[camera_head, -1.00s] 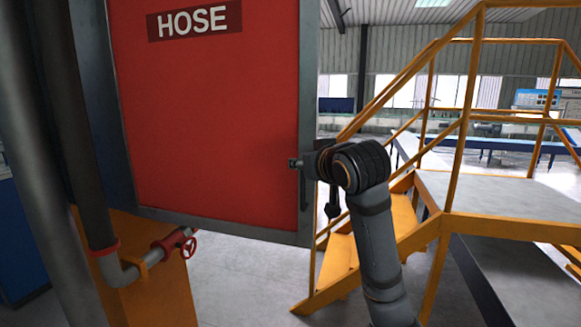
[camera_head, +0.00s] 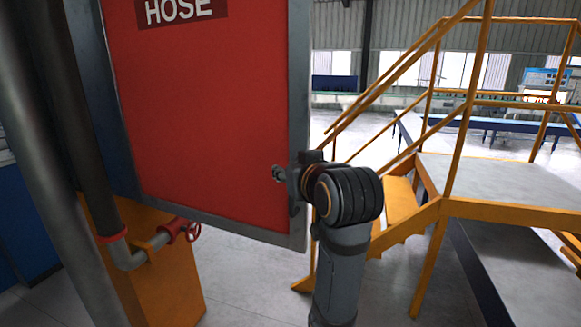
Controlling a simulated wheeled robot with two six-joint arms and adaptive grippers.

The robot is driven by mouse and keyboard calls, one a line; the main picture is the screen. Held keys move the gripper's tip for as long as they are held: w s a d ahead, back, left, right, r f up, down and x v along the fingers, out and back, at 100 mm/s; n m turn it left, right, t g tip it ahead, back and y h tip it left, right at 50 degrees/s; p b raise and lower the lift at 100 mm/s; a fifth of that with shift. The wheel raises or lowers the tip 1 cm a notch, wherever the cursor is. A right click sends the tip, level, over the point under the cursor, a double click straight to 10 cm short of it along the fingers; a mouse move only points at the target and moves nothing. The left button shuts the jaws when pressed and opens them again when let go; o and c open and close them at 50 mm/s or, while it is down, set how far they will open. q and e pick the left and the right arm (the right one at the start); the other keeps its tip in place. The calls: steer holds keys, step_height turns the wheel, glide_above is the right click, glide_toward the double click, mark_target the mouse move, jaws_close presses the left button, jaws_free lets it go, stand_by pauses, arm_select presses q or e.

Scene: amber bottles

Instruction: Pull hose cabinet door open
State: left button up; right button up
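The hose cabinet door (camera_head: 205,120) is a red panel in a grey frame, with a HOSE label (camera_head: 180,10) cut off by the top of the view. I see no clear gap at its edges. My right gripper (camera_head: 283,174) is at the door's right edge, at the height of a small metal latch part (camera_head: 278,174). My dark wrist hides most of the fingers and the handle area, so I cannot tell whether they grip it. My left gripper is not in view.
Yellow stairs and railings (camera_head: 425,215) stand close on the right. Some grey floor (camera_head: 245,280) is clear below the door.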

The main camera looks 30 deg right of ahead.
steer(key=shift+s+a, duration=0.3)
steer(key=shift+a, duration=0.15)
stand_by(0.5)
